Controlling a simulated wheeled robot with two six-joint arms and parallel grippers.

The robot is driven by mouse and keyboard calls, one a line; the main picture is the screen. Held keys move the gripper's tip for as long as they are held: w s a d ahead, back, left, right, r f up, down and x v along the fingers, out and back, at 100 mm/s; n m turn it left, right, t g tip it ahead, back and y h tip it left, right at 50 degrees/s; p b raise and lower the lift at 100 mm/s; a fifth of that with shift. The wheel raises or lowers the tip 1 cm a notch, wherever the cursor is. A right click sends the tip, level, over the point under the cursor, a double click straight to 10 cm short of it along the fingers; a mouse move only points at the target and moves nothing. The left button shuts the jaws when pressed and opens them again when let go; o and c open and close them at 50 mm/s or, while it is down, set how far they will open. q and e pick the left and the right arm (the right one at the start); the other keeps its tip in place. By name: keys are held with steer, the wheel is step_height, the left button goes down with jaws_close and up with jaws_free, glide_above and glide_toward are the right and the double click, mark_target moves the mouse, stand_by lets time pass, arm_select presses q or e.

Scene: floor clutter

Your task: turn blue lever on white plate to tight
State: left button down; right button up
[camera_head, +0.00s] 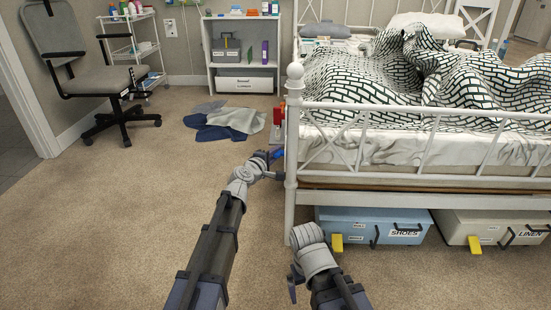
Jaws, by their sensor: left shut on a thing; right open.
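A small blue lever (277,154) shows beside the white bed post, partly hidden by my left gripper. My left gripper (270,161) is shut on the blue lever at the foot corner of the bed. A pale plate (277,134) shows just above the lever, mostly hidden by the post and gripper; its markings are too small to read. My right gripper (294,279) is open and empty, low in the picture in front of the bed, apart from the lever.
The white bed frame (293,135) stands close to the right of my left gripper. Under it are a blue shoes box (365,226) and a white linen box (490,229). A red thing (278,115) is above the plate. Clothes (225,122) lie beyond; carpet at left is clear.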

stand_by(0.4)
arm_select(q)
steer(key=c, duration=0.8)
jaws_free()
steer(key=shift+s, duration=0.1)
steer(key=p+v, duration=0.1)
steer(key=v, duration=0.6)
steer(key=shift+s+a, duration=0.15)
steer(key=shift+s, duration=0.15)
